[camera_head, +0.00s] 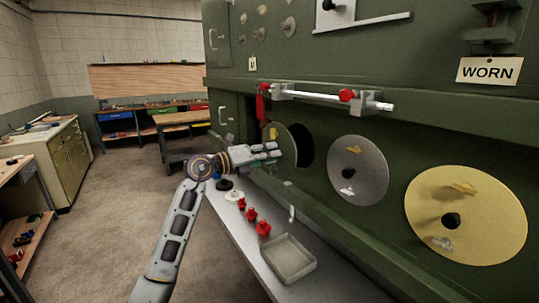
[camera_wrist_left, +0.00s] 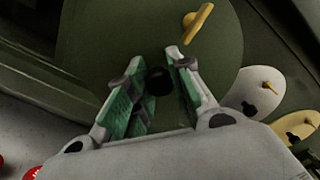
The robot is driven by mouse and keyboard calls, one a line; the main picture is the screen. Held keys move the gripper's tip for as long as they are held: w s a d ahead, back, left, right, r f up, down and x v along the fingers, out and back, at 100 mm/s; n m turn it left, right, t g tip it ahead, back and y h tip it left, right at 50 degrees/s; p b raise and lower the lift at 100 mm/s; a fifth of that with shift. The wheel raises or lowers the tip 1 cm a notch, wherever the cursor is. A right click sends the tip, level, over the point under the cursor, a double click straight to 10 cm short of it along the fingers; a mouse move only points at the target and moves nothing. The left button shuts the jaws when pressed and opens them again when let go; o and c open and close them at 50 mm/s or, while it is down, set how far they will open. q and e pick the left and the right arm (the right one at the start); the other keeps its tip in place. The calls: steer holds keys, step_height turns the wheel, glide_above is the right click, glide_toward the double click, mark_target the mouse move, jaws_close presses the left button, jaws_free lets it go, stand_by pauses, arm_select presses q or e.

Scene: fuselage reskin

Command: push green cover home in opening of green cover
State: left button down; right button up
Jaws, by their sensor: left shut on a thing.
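The green cover (camera_head: 288,143) is a round dark green disc, seen nearly edge-on in the head view. My left gripper (camera_head: 277,151) is shut on it from the left. In the left wrist view the green cover (camera_wrist_left: 218,55) fills the middle, with a yellow tab (camera_wrist_left: 199,22) near its top. A black knob (camera_wrist_left: 158,82) on its face sits between the fingers of my left gripper (camera_wrist_left: 157,90). The dark round opening (camera_head: 304,145) shows as a crescent just right of the cover, which hides the rest of it. The cover stands out in front of the opening, not flush.
A grey cover (camera_head: 358,170) and a yellow cover (camera_head: 466,215) sit on the green wall to the right. A rail with red clamps (camera_head: 322,97) runs above. The shelf below holds red pieces (camera_head: 251,214) and a tray (camera_head: 288,259). Open floor lies left.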

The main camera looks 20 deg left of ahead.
arm_select(q)
steer(key=shift+w+d+r, duration=0.1)
steer(key=shift+w, duration=0.05)
arm_select(e)
steer(key=shift+s, duration=0.35)
stand_by(0.3)
